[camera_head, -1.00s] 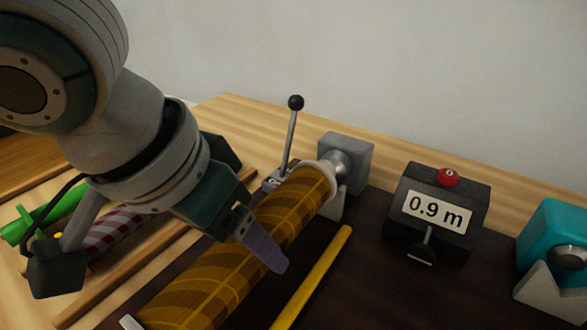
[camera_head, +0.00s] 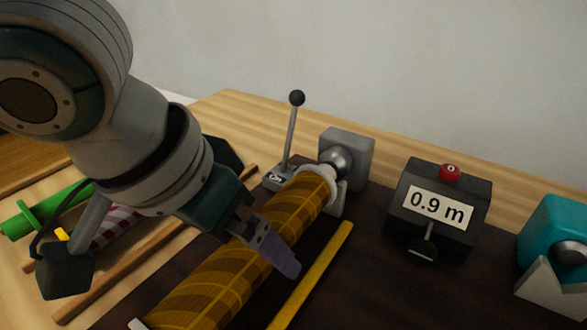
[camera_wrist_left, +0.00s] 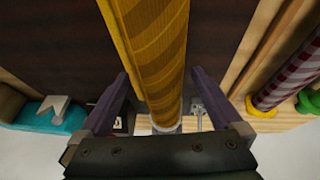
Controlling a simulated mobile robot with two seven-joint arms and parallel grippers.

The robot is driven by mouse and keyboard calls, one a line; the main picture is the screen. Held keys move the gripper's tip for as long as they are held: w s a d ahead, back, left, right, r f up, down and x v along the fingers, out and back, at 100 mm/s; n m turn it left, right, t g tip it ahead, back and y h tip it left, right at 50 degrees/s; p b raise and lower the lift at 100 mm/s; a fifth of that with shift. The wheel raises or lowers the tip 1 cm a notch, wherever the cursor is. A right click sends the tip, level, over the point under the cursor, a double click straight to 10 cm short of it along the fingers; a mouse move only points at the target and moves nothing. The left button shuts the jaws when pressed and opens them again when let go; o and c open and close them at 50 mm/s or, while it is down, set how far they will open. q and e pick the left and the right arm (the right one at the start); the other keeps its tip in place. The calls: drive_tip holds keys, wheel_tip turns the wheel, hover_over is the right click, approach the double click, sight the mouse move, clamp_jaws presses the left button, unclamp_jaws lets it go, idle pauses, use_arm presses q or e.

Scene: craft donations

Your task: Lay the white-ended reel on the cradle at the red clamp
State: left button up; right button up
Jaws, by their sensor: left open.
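A reel (camera_head: 215,285) of brown and gold patterned cloth with white ends lies slantwise on the dark surface. Its far white end meets the silver cone of a grey clamp (camera_head: 347,150). My left gripper (camera_head: 268,250) is low over the reel's middle, with one purple finger showing on its right side. In the left wrist view, the open fingers (camera_wrist_left: 163,80) stand on either side of the reel, which runs between them. I cannot tell whether they touch it. No red clamp shows. My right gripper is not in view.
A lever (camera_head: 291,135) stands by the grey clamp. A black box (camera_head: 455,190) reading "0.9 m" with a red knob stands right of it. A teal clamp (camera_head: 560,225) is far right. A yellow bar (camera_head: 315,275) lies beside the reel.

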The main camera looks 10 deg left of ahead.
use_arm(q)
drive_tip(key=p+v, duration=0.3)
drive_tip(key=v, duration=0.7)
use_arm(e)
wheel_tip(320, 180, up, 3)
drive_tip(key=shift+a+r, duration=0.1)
